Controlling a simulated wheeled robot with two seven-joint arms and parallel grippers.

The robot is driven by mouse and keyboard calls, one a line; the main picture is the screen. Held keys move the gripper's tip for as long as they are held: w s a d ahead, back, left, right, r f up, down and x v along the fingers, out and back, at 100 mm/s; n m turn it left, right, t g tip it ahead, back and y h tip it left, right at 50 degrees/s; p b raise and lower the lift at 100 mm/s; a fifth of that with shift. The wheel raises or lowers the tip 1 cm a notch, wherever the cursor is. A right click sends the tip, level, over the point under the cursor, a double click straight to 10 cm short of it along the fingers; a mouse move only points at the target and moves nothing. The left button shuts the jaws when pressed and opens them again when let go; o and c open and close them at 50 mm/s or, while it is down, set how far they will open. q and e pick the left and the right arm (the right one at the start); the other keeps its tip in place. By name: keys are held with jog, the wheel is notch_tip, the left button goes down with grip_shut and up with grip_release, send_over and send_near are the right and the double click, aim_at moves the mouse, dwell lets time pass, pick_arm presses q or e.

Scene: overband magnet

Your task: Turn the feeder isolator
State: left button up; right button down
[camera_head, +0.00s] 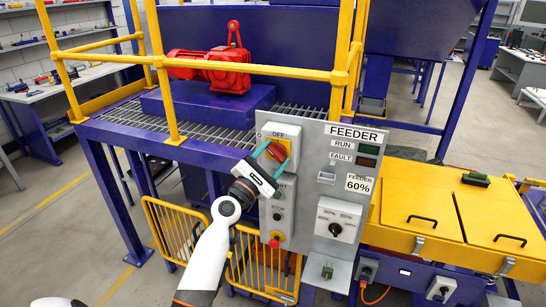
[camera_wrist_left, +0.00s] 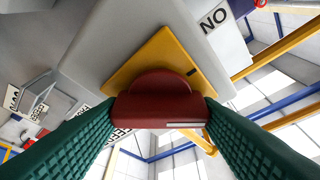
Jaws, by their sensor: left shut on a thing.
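The feeder isolator is a dark red rotary handle (camera_wrist_left: 165,108) on a yellow plate (camera_wrist_left: 148,68). In the head view the red handle (camera_head: 276,150) sits at the upper left of the grey feeder panel (camera_head: 310,200), just under an OFF label (camera_head: 279,134). My left gripper (camera_head: 269,161) is at the handle, with its green fingers on either side. The left wrist view shows both fingers pressed against the handle's two sides. The handle lies across the picture there, and an ON label (camera_wrist_left: 213,19) reads upside down at upper right. My right gripper is not in view.
Yellow rails (camera_head: 340,70) and a yellow mesh guard (camera_head: 262,266) stand close by.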

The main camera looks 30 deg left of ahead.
pick_arm(q)
jog(key=m+g, duration=0.1)
jog(key=m, duration=0.1)
jog(key=m+h+p, duration=0.1)
jog(key=m, duration=0.2)
jog(key=shift+r+m+g+h+p, duration=0.1)
jog(key=shift+m+g+h+p, duration=0.2)
jog(key=shift+g, duration=0.1)
jog(key=m+g+p, duration=0.1)
jog(key=m, duration=0.2)
jog(key=shift+h+p, duration=0.3)
jog(key=shift+p, duration=0.1)
jog(key=shift+m+g+p, duration=0.4)
jog(key=shift+m+p, duration=0.15)
jog(key=shift+m, duration=0.45)
jog(key=o, duration=1)
jog(key=shift+s+a+b, duration=0.3)
jog(key=shift+s+b, duration=0.45)
jog(key=shift+s, duration=1.25)
jog(key=shift+s+a+b, duration=0.35)
jog(key=shift+s+b, duration=0.35)
jog(key=shift+s, duration=1.25)
jog(key=shift+s+a+b, duration=0.3)
jog(key=shift+s+b, duration=0.45)
jog(key=shift+s, duration=1.25)
